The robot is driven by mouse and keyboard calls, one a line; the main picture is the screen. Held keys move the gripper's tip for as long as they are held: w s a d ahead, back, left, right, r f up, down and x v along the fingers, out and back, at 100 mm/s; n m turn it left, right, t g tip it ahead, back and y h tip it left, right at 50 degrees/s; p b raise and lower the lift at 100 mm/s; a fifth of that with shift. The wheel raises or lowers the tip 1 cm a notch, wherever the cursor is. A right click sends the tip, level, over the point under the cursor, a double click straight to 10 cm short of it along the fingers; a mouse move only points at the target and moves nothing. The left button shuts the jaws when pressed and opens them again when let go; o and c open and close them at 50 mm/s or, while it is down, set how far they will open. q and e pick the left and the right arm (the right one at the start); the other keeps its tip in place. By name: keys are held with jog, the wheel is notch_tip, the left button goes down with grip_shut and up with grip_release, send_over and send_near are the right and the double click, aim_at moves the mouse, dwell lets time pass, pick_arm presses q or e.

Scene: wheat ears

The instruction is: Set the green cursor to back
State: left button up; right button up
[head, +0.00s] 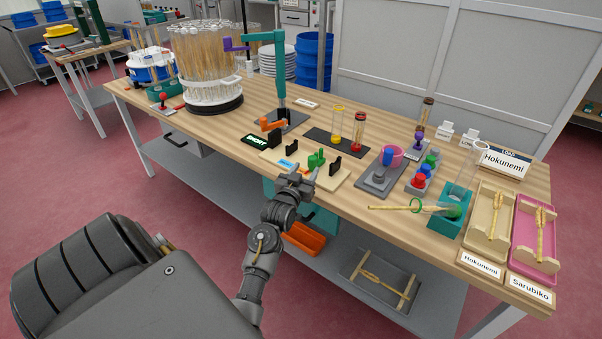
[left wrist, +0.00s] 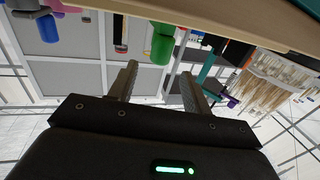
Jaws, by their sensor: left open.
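The green cursor (head: 316,160) sits on a pale wooden board (head: 330,183) near the front edge of the workbench, between two black upright blocks. In the left wrist view, a green rounded piece (left wrist: 162,44) that looks like the cursor shows just beyond the fingertips. My left gripper (head: 299,175) is at the front edge of the board, just in front of the cursor. Its fingers (left wrist: 159,72) are apart with nothing between them. I cannot tell whether a finger touches the cursor. My right gripper is not in view.
Black blocks (head: 292,146) (head: 335,165) flank the cursor. To the right are a grey fixture (head: 373,185), a teal holder (head: 443,222) with a wheat ear, and two trays (head: 485,215) (head: 536,250).

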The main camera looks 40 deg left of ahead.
pick_arm(q)
jog(key=shift+v, duration=1.9)
